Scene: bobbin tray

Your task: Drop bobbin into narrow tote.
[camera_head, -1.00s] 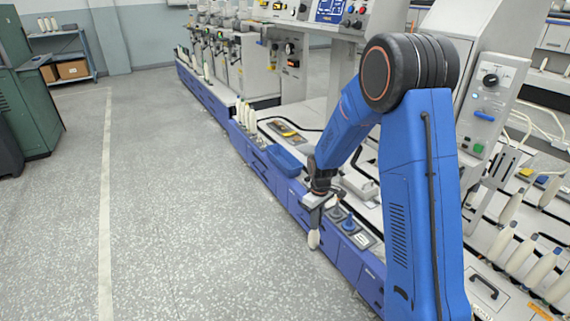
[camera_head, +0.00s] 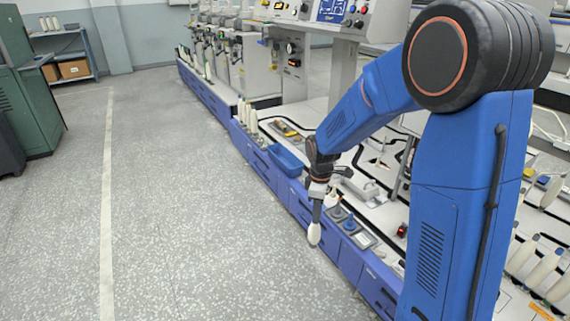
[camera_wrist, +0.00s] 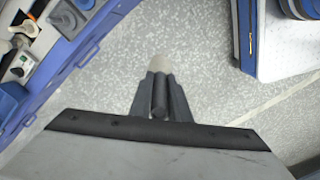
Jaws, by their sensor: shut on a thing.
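My gripper (camera_head: 317,214) points down and is shut on a pale cream bobbin (camera_head: 314,234). The bobbin hangs upright below the fingers, in front of the blue bench's edge and over the floor side. A small blue open bin (camera_head: 286,160), which looks like the narrow tote, stands on the bench edge, behind and to the left of my gripper. Its inside is hard to see.
The long blue bench (camera_head: 290,192) carries white bobbins (camera_head: 248,117), a panel with blue knobs (camera_head: 350,225) and machines. More bobbins (camera_head: 541,272) stand at the right. The speckled floor (camera_head: 190,220) to the left is clear. A green cabinet (camera_head: 28,120) stands at the far left.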

